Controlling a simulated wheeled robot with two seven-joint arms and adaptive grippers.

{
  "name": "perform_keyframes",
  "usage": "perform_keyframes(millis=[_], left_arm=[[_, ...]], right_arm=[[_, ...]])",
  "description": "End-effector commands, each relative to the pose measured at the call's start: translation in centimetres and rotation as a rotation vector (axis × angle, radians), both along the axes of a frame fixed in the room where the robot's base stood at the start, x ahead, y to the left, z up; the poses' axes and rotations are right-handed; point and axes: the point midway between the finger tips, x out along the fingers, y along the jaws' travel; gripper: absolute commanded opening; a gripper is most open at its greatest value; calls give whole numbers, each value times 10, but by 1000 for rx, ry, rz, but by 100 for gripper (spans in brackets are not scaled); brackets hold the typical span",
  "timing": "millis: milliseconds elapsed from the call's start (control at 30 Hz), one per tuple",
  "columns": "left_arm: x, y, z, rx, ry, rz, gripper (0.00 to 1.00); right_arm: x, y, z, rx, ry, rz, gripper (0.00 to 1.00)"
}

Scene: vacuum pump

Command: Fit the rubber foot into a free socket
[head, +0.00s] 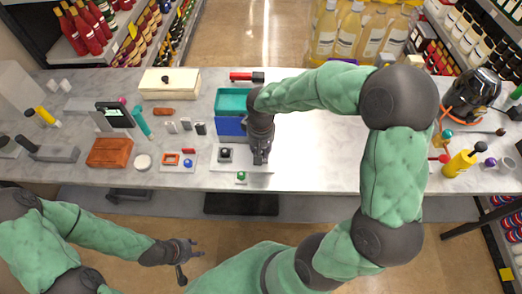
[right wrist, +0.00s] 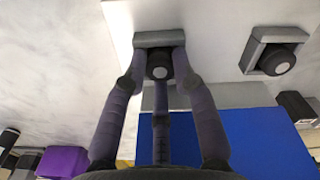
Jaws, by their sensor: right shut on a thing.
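A black rubber foot with a pale centre (right wrist: 160,71) sits between the fingertips of my right gripper (right wrist: 159,66), which is shut on it. The foot is at the open side of a grey socket (right wrist: 158,39) on a white plate (right wrist: 212,25); I cannot tell whether it is seated. A second grey socket (right wrist: 250,48) on the plate holds another black foot (right wrist: 276,61). In the head view my right gripper (head: 261,158) is over the plate (head: 250,167), hiding the held foot. My left gripper (head: 190,261) is open and empty, in front of the table.
A blue box (head: 230,126) with a teal bin (head: 231,101) stands just behind the plate. Small parts, an orange-brown block (head: 109,152) and a cream box (head: 169,83) lie to the left. The tabletop right of my right gripper is mostly clear.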

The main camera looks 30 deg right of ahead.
Motion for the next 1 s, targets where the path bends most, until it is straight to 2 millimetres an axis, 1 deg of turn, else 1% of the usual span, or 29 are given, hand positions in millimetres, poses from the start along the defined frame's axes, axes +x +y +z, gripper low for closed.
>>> perform_keyframes(millis=[33,67,100,133,667,767,867,967,1000], left_arm=[[0,0,-2,0,0,0,40],[0,0,-2,0,0,0,40],[0,0,-2,0,0,0,40],[0,0,-2,0,0,0,40],[0,0,-2,0,0,0,40],[0,0,1,0,0,0,40],[0,0,7,0,0,0,40],[0,0,13,0,0,0,40],[0,0,16,0,0,0,40]], right_arm=[[-7,4,-14,5,23,4,0],[-7,4,-14,6,24,4,33],[-8,4,-14,6,24,4,45],[-8,4,-15,6,25,4,51],[-10,3,-14,2,34,8,51],[-11,3,-11,2,34,8,51],[-11,3,-2,2,34,8,51],[-9,2,14,1,28,7,51],[-8,2,22,1,26,5,51]])
